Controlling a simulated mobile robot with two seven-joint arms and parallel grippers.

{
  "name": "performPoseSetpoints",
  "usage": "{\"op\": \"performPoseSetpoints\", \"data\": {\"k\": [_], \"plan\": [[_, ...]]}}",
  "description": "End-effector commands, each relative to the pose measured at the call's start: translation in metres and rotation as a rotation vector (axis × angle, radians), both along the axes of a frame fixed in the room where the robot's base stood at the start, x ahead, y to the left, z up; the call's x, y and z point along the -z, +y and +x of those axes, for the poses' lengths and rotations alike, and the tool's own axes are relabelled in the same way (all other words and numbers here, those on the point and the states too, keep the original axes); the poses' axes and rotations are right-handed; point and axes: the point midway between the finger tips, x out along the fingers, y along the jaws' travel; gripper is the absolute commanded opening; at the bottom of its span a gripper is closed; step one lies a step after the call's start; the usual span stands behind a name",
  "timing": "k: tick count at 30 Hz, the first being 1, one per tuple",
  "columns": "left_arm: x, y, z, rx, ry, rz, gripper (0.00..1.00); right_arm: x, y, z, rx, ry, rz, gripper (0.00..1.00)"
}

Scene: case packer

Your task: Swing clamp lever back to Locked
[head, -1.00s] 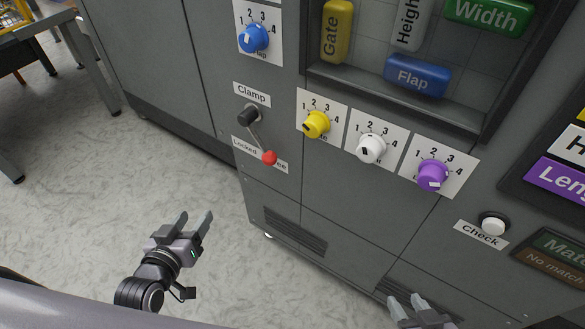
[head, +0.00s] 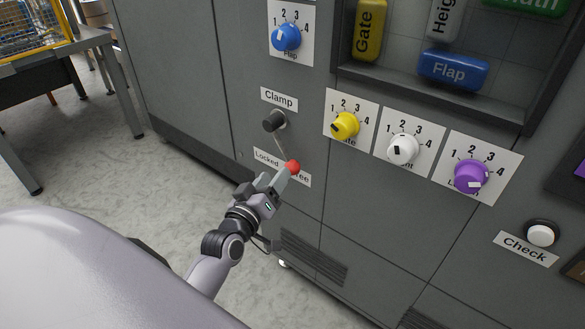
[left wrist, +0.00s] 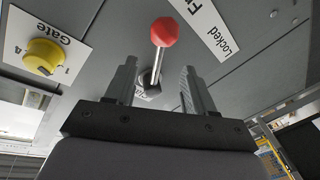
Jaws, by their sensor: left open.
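The clamp lever has a dark round pivot (head: 275,121), a thin metal rod and a red ball (head: 292,167). It hangs down and to the right, with the ball at the "Free" end of the Locked/Free label (head: 264,158). My left gripper (head: 274,180) is at the lever's lower end, its fingertips close to the ball. In the left wrist view the open fingers (left wrist: 158,68) appear on either side of the metal rod, with the red ball (left wrist: 164,32) beyond the tips. I cannot tell whether a finger touches the lever. My right gripper is out of view.
The blue knob (head: 286,37) is above the lever. The yellow (head: 345,126), white (head: 403,149) and purple (head: 471,176) knobs are to its right. The white Check button (head: 541,235) is at far right. Open floor (head: 90,185) lies left of the cabinet.

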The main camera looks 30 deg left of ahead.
Motion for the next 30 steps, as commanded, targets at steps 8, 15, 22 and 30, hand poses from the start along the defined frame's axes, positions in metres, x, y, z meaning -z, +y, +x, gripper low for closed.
{"op": "performPoseSetpoints", "data": {"k": [8,15,22,30], "plan": [[0.000,0.006,0.036,-0.001,-0.001,0.001,0.54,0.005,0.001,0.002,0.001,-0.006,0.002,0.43],[0.001,0.010,0.057,0.000,0.003,0.002,0.54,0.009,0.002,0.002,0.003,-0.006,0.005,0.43],[0.000,0.010,0.062,0.001,0.003,0.002,0.54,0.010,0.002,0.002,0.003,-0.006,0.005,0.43],[0.000,0.010,0.061,0.001,0.003,0.002,0.15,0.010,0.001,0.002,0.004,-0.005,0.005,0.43]]}}
